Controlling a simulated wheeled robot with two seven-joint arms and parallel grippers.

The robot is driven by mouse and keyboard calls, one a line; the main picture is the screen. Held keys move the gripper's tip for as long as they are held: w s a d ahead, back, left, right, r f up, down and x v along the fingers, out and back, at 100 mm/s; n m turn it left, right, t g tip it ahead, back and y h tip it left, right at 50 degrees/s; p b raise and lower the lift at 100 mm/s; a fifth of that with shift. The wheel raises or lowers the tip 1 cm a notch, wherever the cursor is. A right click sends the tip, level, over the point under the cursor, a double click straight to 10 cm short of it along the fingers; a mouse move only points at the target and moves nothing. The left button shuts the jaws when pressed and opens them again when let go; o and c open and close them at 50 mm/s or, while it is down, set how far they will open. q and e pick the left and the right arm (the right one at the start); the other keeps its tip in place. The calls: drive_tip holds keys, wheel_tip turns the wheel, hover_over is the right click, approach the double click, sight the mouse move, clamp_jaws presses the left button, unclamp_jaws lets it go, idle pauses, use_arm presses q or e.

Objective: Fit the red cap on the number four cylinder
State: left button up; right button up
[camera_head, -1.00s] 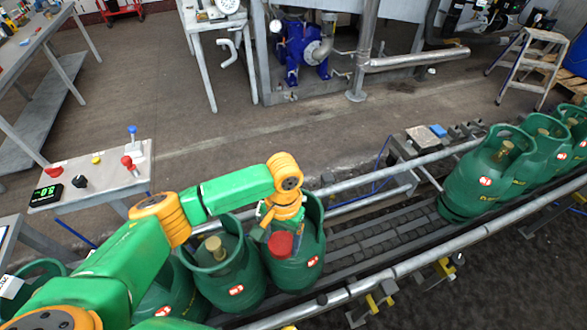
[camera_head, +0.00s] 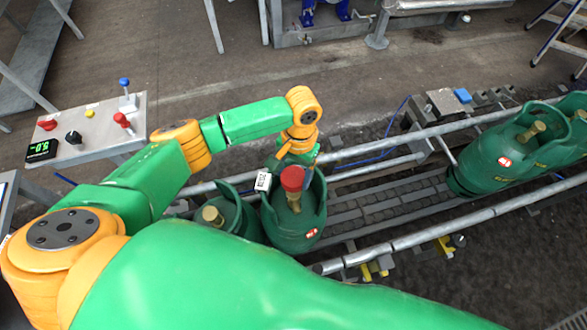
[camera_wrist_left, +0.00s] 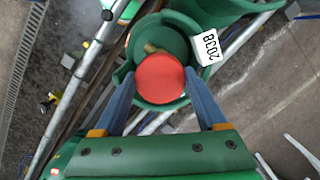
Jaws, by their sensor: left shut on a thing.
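My left gripper (camera_head: 297,164) is shut on the red cap (camera_head: 292,178), above a green cylinder (camera_head: 283,232) on the conveyor. In the head view, the cap is at the top of that cylinder's brass valve (camera_head: 293,201); I cannot tell whether it is seated. In the left wrist view, the cap (camera_wrist_left: 160,79) lies between the blue-grey fingers, over the cylinder's collar, with a bit of brass showing past its edge. A white tag (camera_wrist_left: 206,47) with black digits hangs at the collar; it also shows in the head view (camera_head: 263,181). My right gripper is not in view.
Another green cylinder (camera_head: 238,213) with a bare brass valve stands close on the left. More green cylinders (camera_head: 494,162) stand at the right, past a clear stretch of rollers (camera_head: 385,213). Metal rails (camera_head: 420,236) flank the conveyor. A control panel (camera_head: 90,118) stands at the left.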

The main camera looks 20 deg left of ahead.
sight(294, 183)
use_arm(q)
wheel_tip(294, 183, down, 4)
drive_tip(key=shift+w+f+b, duration=0.1)
drive_tip(key=shift+b, duration=0.85)
drive_tip(key=shift+f, duration=0.45)
drive_tip(key=shift+r, duration=0.1)
